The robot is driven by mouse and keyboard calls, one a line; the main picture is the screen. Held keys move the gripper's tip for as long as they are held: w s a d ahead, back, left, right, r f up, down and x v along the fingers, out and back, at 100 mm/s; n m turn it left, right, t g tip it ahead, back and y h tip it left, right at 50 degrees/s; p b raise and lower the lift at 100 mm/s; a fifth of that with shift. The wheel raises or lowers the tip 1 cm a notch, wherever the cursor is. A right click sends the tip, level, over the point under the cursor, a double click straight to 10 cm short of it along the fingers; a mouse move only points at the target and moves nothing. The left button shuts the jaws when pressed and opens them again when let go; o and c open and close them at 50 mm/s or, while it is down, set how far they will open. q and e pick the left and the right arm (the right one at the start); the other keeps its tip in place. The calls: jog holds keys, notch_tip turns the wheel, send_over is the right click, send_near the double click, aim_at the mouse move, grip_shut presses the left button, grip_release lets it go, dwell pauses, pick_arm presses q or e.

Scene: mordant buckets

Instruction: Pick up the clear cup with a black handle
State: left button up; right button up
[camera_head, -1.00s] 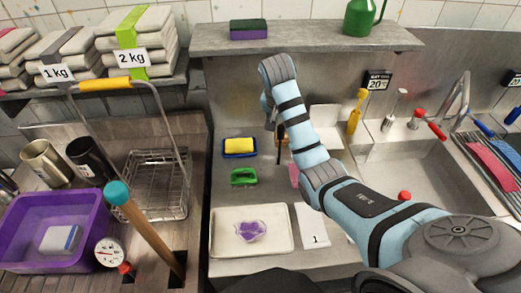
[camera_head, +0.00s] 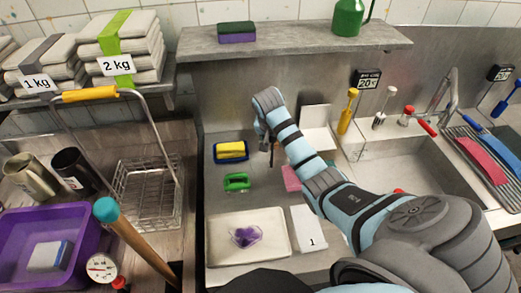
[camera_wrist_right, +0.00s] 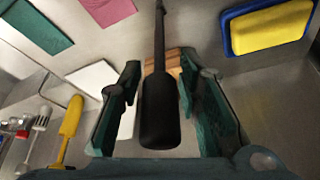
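In the right wrist view a long black handle (camera_wrist_right: 160,108) with a thinner dark shaft lies between the two fingers of my right gripper (camera_wrist_right: 160,75). The fingers stand apart on either side of it, with a gap visible on the left. I cannot make out a clear cup at its end in either view. In the head view my right gripper (camera_head: 267,140) is small and partly hidden by its own arm, over the grey counter right of the yellow sponge. My left gripper is not in view.
A yellow sponge in a blue tray (camera_head: 231,151), a green brush (camera_head: 237,182) and a white tray (camera_head: 220,250) with a purple item lie nearby. A wooden block (camera_wrist_right: 176,66) is behind the handle. A sink (camera_head: 410,165) is right; a wire basket (camera_head: 150,190) is left.

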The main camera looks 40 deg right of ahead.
jog(key=shift+w+d+f, duration=0.15)
jog(key=shift+d+f, duration=0.05)
jog(key=shift+f, duration=0.3)
jog(key=shift+r, duration=0.1)
grip_shut()
